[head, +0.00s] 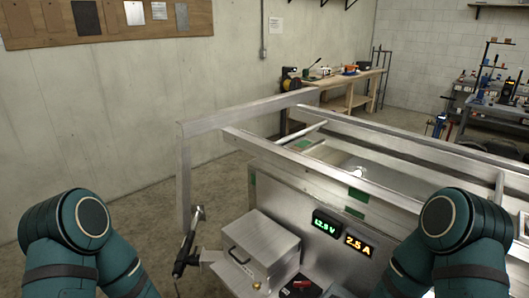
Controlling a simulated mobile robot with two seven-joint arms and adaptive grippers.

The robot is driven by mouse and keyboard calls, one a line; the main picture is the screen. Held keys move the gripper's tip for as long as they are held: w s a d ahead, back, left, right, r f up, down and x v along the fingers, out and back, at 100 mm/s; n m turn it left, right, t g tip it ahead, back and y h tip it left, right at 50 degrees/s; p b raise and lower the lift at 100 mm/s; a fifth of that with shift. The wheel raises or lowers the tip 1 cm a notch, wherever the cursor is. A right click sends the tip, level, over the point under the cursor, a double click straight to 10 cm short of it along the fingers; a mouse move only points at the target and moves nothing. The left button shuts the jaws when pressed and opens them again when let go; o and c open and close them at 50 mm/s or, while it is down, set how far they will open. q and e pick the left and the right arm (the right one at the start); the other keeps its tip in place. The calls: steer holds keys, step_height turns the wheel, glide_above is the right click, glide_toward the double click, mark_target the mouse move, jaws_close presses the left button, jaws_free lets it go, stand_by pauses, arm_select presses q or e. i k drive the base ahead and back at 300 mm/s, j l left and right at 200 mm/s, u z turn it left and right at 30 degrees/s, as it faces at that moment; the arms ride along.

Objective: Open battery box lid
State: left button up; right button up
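The battery box (262,246) appears to be the small silver metal box at the front of the trailer, at the bottom middle of the head view. Its lid (258,232) looks shut, with a sloping top. A small dark handle or latch (237,256) is on its front face. My two teal arms rise at the lower left and lower right, on either side of the box. Neither gripper is in view.
The aluminium trailer frame (240,115) stands behind the box. Green and yellow readouts (357,246) are right of it. A black and silver upright device (188,245) is close at its left. A red knob (302,284) is in front. Floor at left is clear.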

mark_target(263, 244)
steer(key=i+j+z, duration=0.15)
steer(key=j+z, duration=0.25)
steer(key=j, duration=0.15)
steer(key=j+z, duration=0.45)
steer(key=i+j, duration=0.05)
